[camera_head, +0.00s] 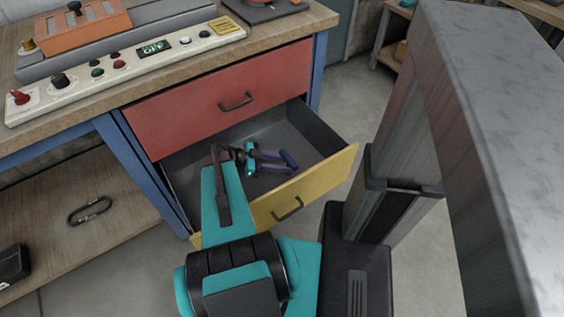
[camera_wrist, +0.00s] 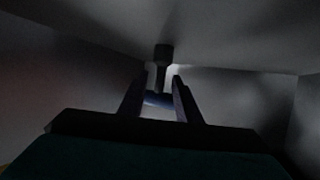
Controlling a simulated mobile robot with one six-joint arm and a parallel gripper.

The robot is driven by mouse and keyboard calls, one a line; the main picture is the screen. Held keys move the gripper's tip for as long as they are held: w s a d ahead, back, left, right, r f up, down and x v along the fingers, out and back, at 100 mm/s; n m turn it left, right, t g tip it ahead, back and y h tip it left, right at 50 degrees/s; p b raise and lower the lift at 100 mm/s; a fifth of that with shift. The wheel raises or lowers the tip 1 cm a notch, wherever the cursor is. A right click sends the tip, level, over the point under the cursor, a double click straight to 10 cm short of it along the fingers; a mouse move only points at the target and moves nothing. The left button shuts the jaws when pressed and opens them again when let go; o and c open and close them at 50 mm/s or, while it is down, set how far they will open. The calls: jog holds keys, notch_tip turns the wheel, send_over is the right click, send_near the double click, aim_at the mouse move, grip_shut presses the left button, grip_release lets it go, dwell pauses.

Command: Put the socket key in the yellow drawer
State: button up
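The yellow drawer (camera_head: 326,172) is pulled out below a red drawer, and its grey inside shows. My gripper (camera_head: 279,161) reaches down into the open drawer, with its fingers low inside it. In the wrist view my gripper (camera_wrist: 161,88) has its two fingers a little apart. The socket key (camera_wrist: 162,70) sits between them, with a dark shaft and wider head pointing away and a blue crosspiece spanning from finger to finger. The gripper looks shut on this crosspiece. In the head view I cannot clearly separate the key from the fingers.
The red drawer (camera_head: 185,112) is closed above. The wooden bench top (camera_head: 262,38) holds a control panel (camera_head: 125,70) with knobs. A carabiner (camera_head: 90,211) lies on the lower shelf. Grey drawer walls surround my gripper closely. A large metal post (camera_head: 492,120) fills the right side.

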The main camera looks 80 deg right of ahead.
jog(key=shift+w, duration=0.1)
dwell(0.4)
jog(key=shift+w+a+r+b, duration=0.15)
jog(key=shift+w+r+b, duration=0.05)
jog(key=shift+w+b, duration=0.3)
jog(key=w+a+b, duration=0.1)
jog(key=w, duration=0.2)
jog(key=w+a+b, duration=0.1)
jog(key=w, duration=0.3)
jog(key=w+a+b, duration=0.1)
jog(key=w, duration=0.3)
jog(key=shift+w+a+r, duration=0.1)
jog(key=shift+w+a, duration=0.05)
jog(key=shift+w, duration=0.1)
jog(key=shift+s, duration=0.1)
